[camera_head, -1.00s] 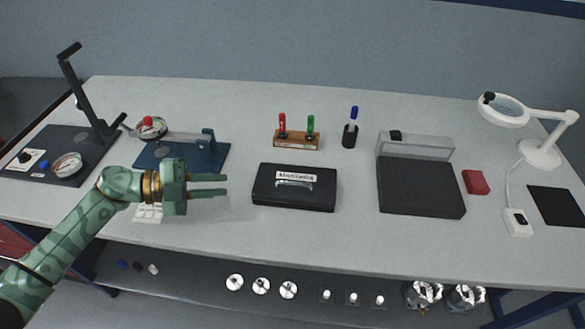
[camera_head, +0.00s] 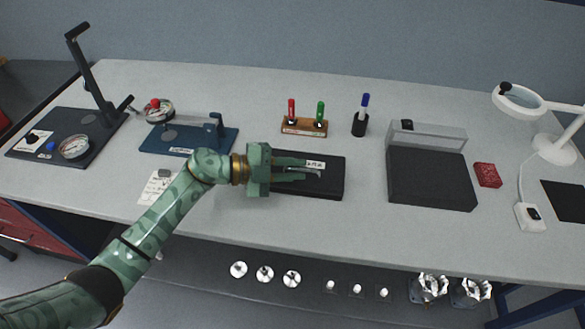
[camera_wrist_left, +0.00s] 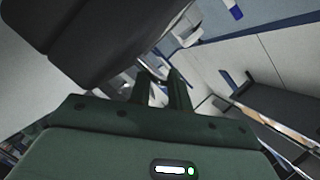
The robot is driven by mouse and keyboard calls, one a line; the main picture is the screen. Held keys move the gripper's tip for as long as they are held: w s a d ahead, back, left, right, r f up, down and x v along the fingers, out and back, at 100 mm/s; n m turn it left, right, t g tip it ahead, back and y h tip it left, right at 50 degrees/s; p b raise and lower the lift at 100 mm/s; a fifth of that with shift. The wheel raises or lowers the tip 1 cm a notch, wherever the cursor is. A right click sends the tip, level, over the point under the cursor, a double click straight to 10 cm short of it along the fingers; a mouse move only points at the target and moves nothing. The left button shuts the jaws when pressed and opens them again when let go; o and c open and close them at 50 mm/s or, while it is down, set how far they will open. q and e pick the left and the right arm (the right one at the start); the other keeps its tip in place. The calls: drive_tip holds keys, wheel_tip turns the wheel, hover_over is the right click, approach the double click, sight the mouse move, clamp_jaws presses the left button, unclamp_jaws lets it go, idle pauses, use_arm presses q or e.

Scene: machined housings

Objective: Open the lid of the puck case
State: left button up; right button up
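The puck case (camera_head: 331,182) is a flat black box with a white label on top, lying shut on the table in the head view. A silver handle on its lid shows partly past the fingertips of my left gripper (camera_head: 304,169). The gripper reaches in from the left over the case, its two fingers apart, one on the far side and one on the near side of the handle. Whether the fingers touch it cannot be told. In the left wrist view the left gripper (camera_wrist_left: 160,78) also shows with a gap between its fingers. My right gripper is not in view.
A wooden holder (camera_head: 304,127) with red and green markers and a black cup (camera_head: 360,125) stand behind the case. A dark tray (camera_head: 432,182) stands to its right, a blue fixture (camera_head: 180,142) to its left. The table in front of the case is clear.

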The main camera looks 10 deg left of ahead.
use_arm(q)
clamp_jaws()
drive_tip(key=shift+w+a+r+p, duration=0.1)
drive_tip(key=shift+w+r+p, duration=0.05)
drive_tip(key=shift+r+p, duration=0.55)
drive_tip(key=w+r+n+g+p, duration=0.1)
drive_tip(key=n+p, duration=0.1)
drive_tip(key=p, duration=0.2)
drive_tip(key=shift+w+r+y, duration=0.35)
drive_tip(key=shift+r+y, duration=0.05)
drive_tip(key=shift+w+r+n+g+p, duration=0.25)
drive_tip(key=shift+w+n+g+p, duration=0.2)
drive_tip(key=shift+n, duration=0.25)
drive_tip(key=shift+w+r+n+g, duration=0.2)
drive_tip(key=shift+w+n+g, duration=0.1)
drive_tip(key=shift+w+n, duration=0.15)
drive_tip(key=shift+w+r+n+g, duration=0.15)
drive_tip(key=shift+w+n+g, duration=0.15)
drive_tip(key=shift+w, duration=0.2)
